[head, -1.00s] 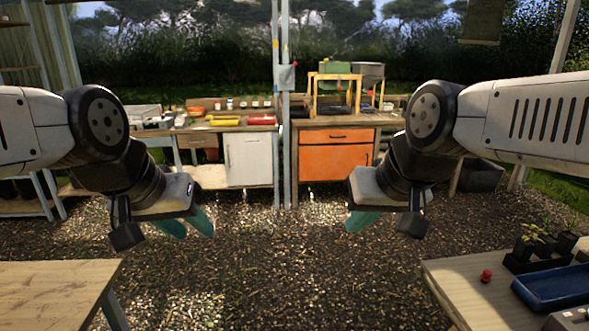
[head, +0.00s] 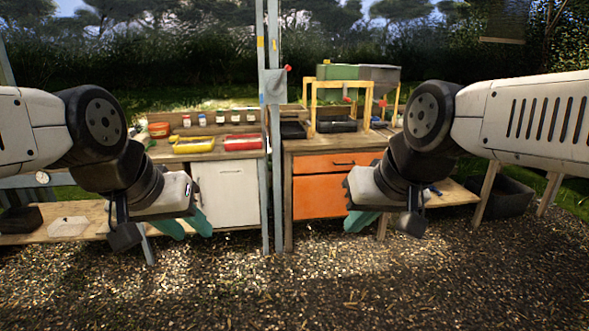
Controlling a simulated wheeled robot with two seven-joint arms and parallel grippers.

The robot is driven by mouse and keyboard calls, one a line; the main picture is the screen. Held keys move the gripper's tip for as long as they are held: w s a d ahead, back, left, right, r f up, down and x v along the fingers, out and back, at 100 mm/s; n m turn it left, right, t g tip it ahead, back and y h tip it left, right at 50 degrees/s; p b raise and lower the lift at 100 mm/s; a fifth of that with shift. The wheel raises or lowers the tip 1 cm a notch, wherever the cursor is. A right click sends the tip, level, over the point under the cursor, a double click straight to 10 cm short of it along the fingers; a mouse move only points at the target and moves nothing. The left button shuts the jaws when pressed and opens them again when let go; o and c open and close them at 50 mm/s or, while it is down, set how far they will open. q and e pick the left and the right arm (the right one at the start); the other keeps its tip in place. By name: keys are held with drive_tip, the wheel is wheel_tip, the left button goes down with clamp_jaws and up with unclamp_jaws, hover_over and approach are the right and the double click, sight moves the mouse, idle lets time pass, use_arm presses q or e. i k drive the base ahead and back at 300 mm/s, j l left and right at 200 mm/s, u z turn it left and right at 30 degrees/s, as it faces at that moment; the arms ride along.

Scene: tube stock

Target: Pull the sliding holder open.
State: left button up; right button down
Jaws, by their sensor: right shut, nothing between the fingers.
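The orange cabinet under the right workbench has a shallow drawer (head: 318,164) with a dark bar handle, above a taller orange door (head: 318,197). The drawer front looks flush and closed; it is the only sliding holder I can make out. My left gripper (head: 187,228) is in front of the white cabinet, its two green fingers apart and empty. My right gripper (head: 361,222) is shut and empty, in front of the orange cabinet's lower right part. Both grippers hang well short of the benches. My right arm hides part of the cabinet's right side.
A blue-grey post (head: 273,130) stands between the white cabinet (head: 228,190) and the orange one. Yellow (head: 193,145) and red (head: 243,142) trays lie on the left bench. A yellow frame (head: 340,82) stands on the right bench. Gravel floor (head: 290,285) ahead is clear.

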sight(374, 123)
drive_tip(key=i+l+z, duration=0.15)
drive_tip(key=i+z, duration=0.2)
drive_tip(key=i, duration=0.35)
drive_tip(key=i+z, duration=0.4)
drive_tip(key=i, duration=0.3)
drive_tip(key=i+j+z, duration=0.35)
drive_tip(key=i, duration=0.35)
drive_tip(key=i+l+u, duration=0.15)
drive_tip(key=i, duration=0.35)
drive_tip(key=i+u, duration=0.1)
drive_tip(key=i, duration=0.45)
drive_tip(key=i+l+u, duration=0.15)
drive_tip(key=i, duration=0.35)
drive_tip(key=i+l+u, duration=0.25)
drive_tip(key=i, duration=0.3)
drive_tip(key=i+l+u, duration=0.1)
drive_tip(key=i+u, duration=0.15)
drive_tip(key=i, duration=0.3)
